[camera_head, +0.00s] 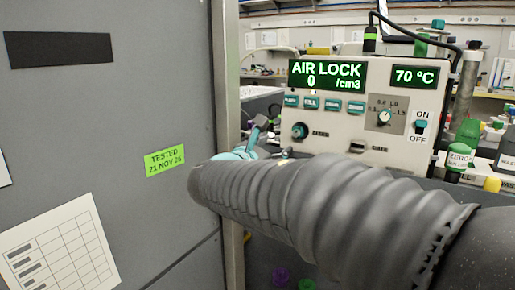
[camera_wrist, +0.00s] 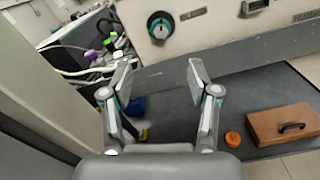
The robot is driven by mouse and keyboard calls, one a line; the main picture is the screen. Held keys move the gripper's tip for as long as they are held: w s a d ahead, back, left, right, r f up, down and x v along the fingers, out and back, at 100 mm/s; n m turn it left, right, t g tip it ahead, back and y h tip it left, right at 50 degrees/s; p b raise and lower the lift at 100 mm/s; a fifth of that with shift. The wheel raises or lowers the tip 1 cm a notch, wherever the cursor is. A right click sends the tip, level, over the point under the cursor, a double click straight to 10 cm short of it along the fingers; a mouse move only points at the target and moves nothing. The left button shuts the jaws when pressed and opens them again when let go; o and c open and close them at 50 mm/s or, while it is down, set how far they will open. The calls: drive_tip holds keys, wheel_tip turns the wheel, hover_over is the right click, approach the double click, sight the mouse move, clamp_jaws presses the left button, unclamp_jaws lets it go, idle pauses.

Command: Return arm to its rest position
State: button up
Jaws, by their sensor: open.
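In the wrist view my gripper (camera_wrist: 160,78) is open, its two fingers apart with nothing between the tips. The fingers point toward the base of a light-coloured control panel and a dark surface below it. In the head view my arm, in a dark ribbed sleeve, reaches across from the lower right toward the centre. Its end lies in front of the lower left of the control panel (camera_head: 365,140) and close to a grey cabinet wall. The fingers are mostly hidden there behind the sleeve.
The grey cabinet (camera_head: 100,120) fills the left side, close to my arm. The panel reads AIR LOCK 0 and 70 °C. A green-capped bottle (camera_head: 461,150) stands at the right. In the wrist view a brown case (camera_wrist: 283,124) and an orange cap (camera_wrist: 233,138) lie at the right.

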drive_tip(key=s+d+f+m+g+y, duration=0.25)
drive_tip(key=s+f+m+g, duration=0.25)
drive_tip(key=s+f+m, duration=0.4)
drive_tip(key=s+d+f+m+g+y, duration=0.2)
drive_tip(key=s+f+m+g+y, duration=0.2)
drive_tip(key=s+f+m, duration=0.55)
drive_tip(key=s+d+f+m+y, duration=0.1)
drive_tip(key=s+m+y, duration=0.1)
drive_tip(key=s, duration=0.4)
drive_tip(key=s+d+f+m+y, duration=0.2)
drive_tip(key=s+m, duration=0.3)
drive_tip(key=shift+s, duration=0.4)
drive_tip(key=shift+d, duration=0.1)
